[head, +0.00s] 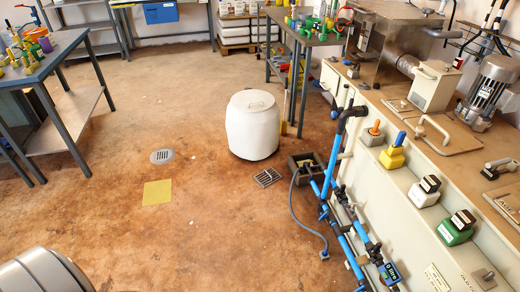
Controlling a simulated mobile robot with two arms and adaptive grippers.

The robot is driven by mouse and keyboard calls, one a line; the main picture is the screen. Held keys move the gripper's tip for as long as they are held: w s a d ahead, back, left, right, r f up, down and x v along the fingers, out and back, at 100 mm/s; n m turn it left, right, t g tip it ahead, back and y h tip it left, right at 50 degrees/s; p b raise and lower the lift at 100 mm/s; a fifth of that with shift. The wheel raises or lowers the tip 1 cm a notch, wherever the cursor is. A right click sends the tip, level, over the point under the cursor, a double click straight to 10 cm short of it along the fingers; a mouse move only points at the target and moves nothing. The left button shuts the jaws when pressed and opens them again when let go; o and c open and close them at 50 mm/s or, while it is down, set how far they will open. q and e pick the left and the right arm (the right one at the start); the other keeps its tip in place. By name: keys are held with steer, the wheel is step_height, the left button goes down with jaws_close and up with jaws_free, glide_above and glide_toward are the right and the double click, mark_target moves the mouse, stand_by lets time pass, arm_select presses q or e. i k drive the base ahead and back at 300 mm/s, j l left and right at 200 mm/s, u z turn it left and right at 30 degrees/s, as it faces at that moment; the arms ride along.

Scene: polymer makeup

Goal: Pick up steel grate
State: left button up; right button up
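A small dark steel grate (268,177) with parallel slats lies on the brown floor, in front of the white drum and left of an open square pit. It looks flat on the floor and nothing covers it. A round grey drain cover (162,156) is set in the floor farther left. Neither of my grippers shows in the head view, so nothing is seen touching the grate.
A white lidded drum (252,126) stands just behind the grate. The square pit (303,161) has a hose running from it. Blue pipes (332,165) and a long machine bench (440,150) close off the right. A yellow sheet (157,192) lies on otherwise open floor.

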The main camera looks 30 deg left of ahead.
mark_target(265, 171)
steer(key=u, duration=0.85)
steer(key=i+j+z, duration=0.2)
steer(key=z, duration=0.25)
steer(key=i+j+z, duration=0.3)
steer(key=z, duration=0.15)
steer(key=i+j, duration=0.2)
steer(key=i+j+z, duration=0.1)
steer(key=j, duration=0.3)
steer(key=i+j+z, duration=0.1)
steer(key=i+j, duration=0.35)
steer(key=j, duration=0.2)
steer(key=i+j+z, duration=0.1)
steer(key=j, duration=0.25)
steer(key=i+j, duration=0.2)
steer(key=j, duration=0.15)
steer(key=i+z, duration=0.05)
